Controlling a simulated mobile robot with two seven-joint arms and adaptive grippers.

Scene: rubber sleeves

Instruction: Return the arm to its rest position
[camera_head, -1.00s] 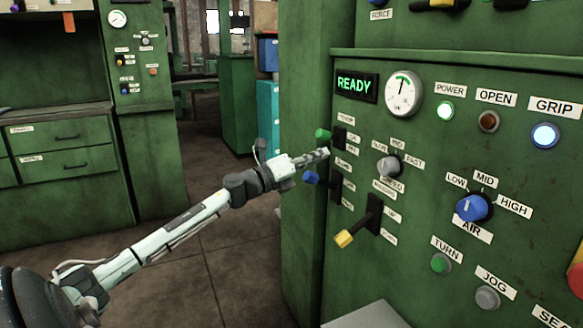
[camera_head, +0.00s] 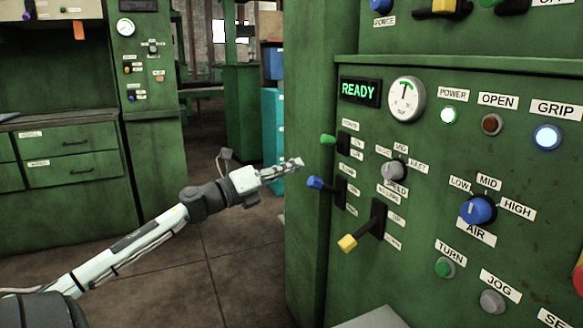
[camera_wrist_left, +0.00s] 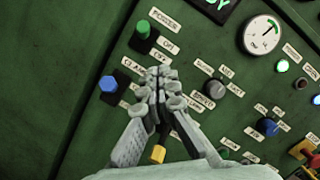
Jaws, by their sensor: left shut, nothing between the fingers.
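My left arm reaches in from the lower left of the head view. Its left gripper (camera_head: 297,163) is shut and empty, and hangs in free air left of the green control panel (camera_head: 430,270), apart from it. In the left wrist view the shut fingers (camera_wrist_left: 160,82) appear in front of the panel, between the green-tipped lever (camera_wrist_left: 143,28) and the yellow-tipped lever (camera_wrist_left: 158,154). My right gripper is in neither view.
The panel carries a blue-tipped lever (camera_head: 315,183), a lit READY display (camera_head: 358,91), a round gauge (camera_head: 406,99), a blue AIR knob (camera_head: 477,209) and a lit GRIP lamp (camera_head: 547,137). Green drawers (camera_head: 75,160) stand at left. Open floor (camera_head: 245,265) lies between.

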